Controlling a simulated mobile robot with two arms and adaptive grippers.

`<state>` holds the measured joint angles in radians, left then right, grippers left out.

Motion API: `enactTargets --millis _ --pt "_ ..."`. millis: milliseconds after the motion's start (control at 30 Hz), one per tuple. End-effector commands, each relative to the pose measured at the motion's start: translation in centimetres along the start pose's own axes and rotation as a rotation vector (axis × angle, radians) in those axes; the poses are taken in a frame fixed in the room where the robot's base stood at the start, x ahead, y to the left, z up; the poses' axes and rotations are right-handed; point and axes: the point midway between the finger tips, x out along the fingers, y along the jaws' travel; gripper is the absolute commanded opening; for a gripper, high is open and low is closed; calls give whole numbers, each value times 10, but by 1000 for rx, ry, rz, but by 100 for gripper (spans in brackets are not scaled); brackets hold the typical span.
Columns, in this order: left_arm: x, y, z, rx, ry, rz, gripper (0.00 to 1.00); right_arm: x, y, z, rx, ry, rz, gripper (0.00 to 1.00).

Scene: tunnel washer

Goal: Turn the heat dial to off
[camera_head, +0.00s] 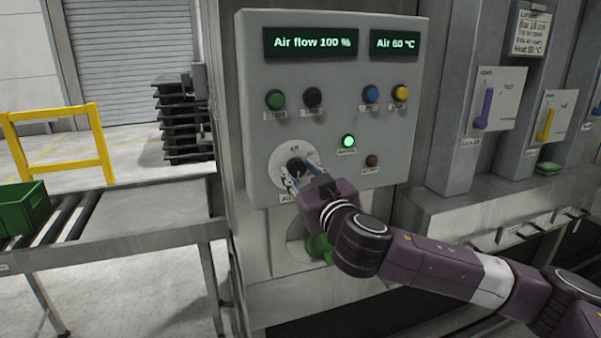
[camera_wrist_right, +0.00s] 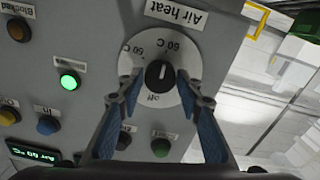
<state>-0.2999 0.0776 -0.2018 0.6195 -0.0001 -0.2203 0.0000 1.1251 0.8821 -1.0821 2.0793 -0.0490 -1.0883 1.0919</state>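The heat dial, labelled "Air heat", is a black knob (camera_wrist_right: 158,74) on a round white plate with "off" and temperature marks. Its white pointer line faces a 60 C mark, away from "off" in the right wrist view. In the head view the dial plate (camera_head: 283,160) is at the lower left of the grey panel, partly hidden by my gripper. My right gripper (camera_head: 301,176) is in front of the dial. In the wrist view its blue-padded fingers (camera_wrist_right: 160,88) are spread either side of the knob, with gaps visible. My left gripper is not in view.
The panel (camera_head: 258,135) has displays reading "Air flow 100 %" and "Air 60 °C" (camera_head: 395,43), several buttons and a lit green lamp (camera_head: 348,141). Levers (camera_head: 484,108) are on the right. A roller conveyor (camera_head: 150,215) with a green crate (camera_head: 22,209) is on the left.

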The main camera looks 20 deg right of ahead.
Motion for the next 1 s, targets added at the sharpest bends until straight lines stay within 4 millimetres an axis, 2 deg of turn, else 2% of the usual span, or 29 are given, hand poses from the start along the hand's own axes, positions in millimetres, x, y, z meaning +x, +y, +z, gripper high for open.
enactTargets --millis 33,200,233,467,667,1000 --pt "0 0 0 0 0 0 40 0 0 0 0 0 0 25" --pt "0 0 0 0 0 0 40 0 0 0 0 0 0 6" --pt "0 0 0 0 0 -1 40 0 0 0 0 0 0 5" --pt "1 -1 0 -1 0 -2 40 0 0 1 -20 -1 0 5" --pt "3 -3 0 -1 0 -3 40 0 -1 1 -102 -1 -1 5" --pt "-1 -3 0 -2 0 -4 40 0 0 0 -390 -3 -1 5"
